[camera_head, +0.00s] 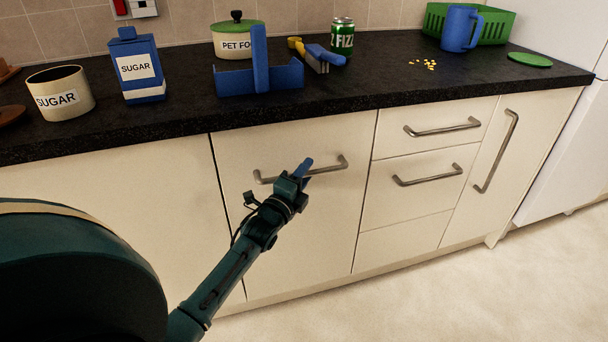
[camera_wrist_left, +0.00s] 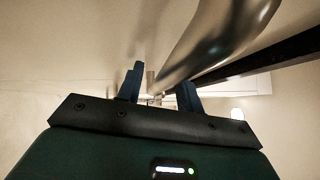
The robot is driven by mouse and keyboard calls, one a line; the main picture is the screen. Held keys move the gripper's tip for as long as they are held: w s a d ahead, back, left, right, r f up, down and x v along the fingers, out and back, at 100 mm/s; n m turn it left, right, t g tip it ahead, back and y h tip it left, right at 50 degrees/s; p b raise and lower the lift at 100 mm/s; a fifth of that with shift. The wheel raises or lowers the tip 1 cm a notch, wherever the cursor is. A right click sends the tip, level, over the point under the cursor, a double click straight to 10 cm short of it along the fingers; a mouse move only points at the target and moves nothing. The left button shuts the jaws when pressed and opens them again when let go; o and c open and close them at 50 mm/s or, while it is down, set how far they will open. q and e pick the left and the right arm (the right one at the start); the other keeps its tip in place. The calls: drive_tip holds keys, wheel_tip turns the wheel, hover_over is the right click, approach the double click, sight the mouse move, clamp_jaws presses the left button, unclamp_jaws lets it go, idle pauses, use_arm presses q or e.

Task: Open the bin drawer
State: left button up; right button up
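The large cream drawer front (camera_head: 240,225) in the middle of the counter appears to be the bin drawer, and it looks shut. Its metal bar handle (camera_head: 328,168) runs across the upper part. My left gripper (camera_head: 302,170) is at the handle and covers its middle. In the left wrist view its two blue fingers (camera_wrist_left: 161,90) stand apart, and the handle (camera_wrist_left: 215,40) looms large just beyond and above them. I cannot tell whether the bar lies between the fingers or whether they touch it. My right gripper is not in view.
Other drawer handles (camera_head: 430,175) and a tall door handle (camera_head: 497,150) stick out on the right. The dark counter (camera_head: 390,80) above holds sugar containers, a blue holder (camera_head: 235,82), a can and a green basket. The floor (camera_head: 450,300) in front is clear.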

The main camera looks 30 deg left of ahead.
use_arm(q)
clamp_jaws()
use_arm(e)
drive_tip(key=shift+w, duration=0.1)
use_arm(q)
drive_tip(key=shift+s, duration=0.15)
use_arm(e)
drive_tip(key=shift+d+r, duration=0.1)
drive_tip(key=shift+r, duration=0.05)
